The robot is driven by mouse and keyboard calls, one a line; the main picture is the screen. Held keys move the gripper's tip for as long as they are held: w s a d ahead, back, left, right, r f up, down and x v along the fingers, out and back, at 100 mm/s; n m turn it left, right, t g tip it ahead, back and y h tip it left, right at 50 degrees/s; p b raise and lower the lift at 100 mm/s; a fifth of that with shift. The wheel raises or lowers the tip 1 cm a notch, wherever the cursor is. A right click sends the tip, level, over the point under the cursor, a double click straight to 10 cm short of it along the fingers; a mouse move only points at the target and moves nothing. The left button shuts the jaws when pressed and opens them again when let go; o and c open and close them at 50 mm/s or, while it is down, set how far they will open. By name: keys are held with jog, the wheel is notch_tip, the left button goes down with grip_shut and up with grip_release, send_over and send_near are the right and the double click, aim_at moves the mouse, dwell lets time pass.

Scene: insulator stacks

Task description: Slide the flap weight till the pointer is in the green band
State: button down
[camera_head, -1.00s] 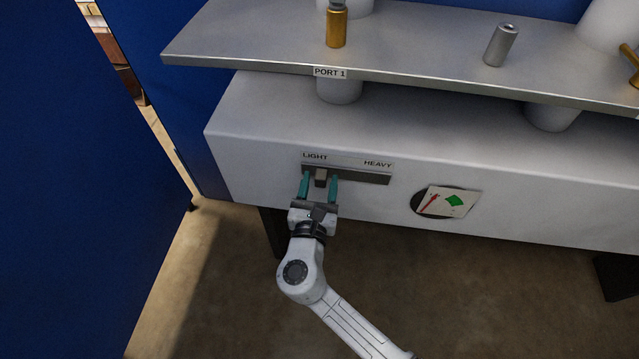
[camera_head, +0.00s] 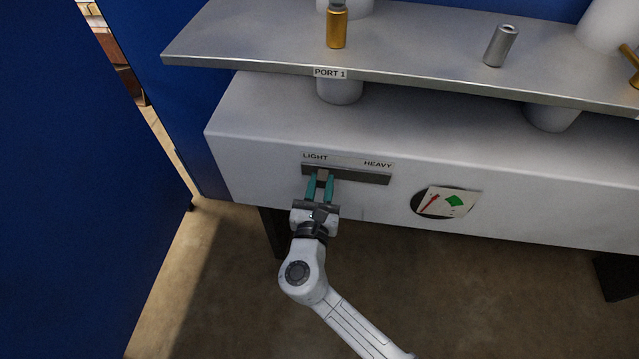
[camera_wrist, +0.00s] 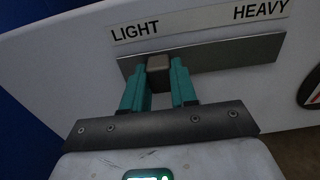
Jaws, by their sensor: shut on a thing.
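The flap weight is a small brown-grey block (camera_wrist: 158,70) on a dark horizontal rail (camera_wrist: 225,55), near the end marked LIGHT. In the head view the weight (camera_head: 322,177) sits toward the left end of the rail (camera_head: 365,178). My gripper (camera_head: 320,187) is shut on the weight, with one teal finger on each side; it fills the lower middle of the wrist view (camera_wrist: 158,82). The dial (camera_head: 418,207) is on the same front face, to the right. Its red pointer (camera_head: 431,204) lies left of the green band (camera_head: 456,201), apart from it.
The rail runs clear to the right toward HEAVY. Above is a grey shelf (camera_head: 250,48) with a PORT 1 label (camera_head: 330,72), a gold cylinder (camera_head: 337,28) and a silver cylinder (camera_head: 501,45). A blue panel (camera_head: 80,200) stands at the left.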

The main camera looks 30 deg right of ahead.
jog(key=s+d, duration=0.2)
jog(key=shift+d+p, duration=0.3)
jog(key=c, duration=0.9)
grip_release()
jog(key=shift+w, duration=0.1)
jog(key=v, duration=1.1)
